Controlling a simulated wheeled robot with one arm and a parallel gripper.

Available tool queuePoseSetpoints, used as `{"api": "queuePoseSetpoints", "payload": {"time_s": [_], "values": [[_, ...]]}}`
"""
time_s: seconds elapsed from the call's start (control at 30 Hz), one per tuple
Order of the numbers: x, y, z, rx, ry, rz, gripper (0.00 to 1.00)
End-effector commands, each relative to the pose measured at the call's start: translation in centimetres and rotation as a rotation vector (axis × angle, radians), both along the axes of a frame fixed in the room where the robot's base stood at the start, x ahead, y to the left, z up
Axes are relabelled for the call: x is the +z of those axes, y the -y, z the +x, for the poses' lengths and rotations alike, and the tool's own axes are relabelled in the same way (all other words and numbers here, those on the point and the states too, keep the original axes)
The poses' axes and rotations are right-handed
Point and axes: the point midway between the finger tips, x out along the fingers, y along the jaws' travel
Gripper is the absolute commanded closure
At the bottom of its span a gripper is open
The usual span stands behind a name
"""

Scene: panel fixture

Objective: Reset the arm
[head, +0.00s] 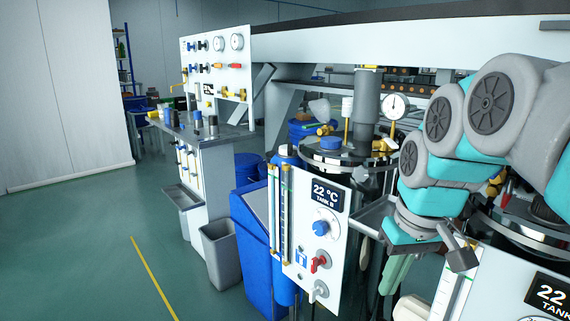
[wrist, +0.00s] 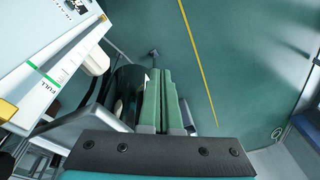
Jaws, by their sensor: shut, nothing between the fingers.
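My arm enters the head view from the right, its grey and teal links bent, with the wrist hanging low. My gripper (head: 388,286) points down in the gap between the tank B panel (head: 312,232) and the tank panel (head: 497,292) at the lower right. Its two pale green fingers lie together, shut and empty. In the wrist view the fingers (wrist: 160,76) also lie side by side, with green floor beyond them. The tips touch nothing that I can see. Part of the gripper's surroundings in the head view is hidden by my arm.
A metal tank (head: 338,157) with a pressure gauge (head: 395,105) stands left of my arm. A small ledge (head: 372,214) is close to the wrist. A blue bin (head: 250,240) and grey bin (head: 221,254) stand further left. The floor (head: 90,250) at left is clear.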

Motion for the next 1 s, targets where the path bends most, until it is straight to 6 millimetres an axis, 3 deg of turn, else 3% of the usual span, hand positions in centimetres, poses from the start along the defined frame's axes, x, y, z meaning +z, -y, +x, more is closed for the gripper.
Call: {"api": "queuePoseSetpoints", "payload": {"time_s": [0.3, 0.5, 0.7, 1.0], "values": [[-10.4, -2.1, -10.4, -0.071, -0.190, -0.054, 1.00], [-15.2, -2.0, -16.1, -0.129, -0.277, -0.085, 1.00], [-17.1, -1.8, -18.5, -0.156, -0.309, -0.097, 1.00], [-17.2, -1.8, -18.6, -0.159, -0.311, -0.097, 1.00]]}}
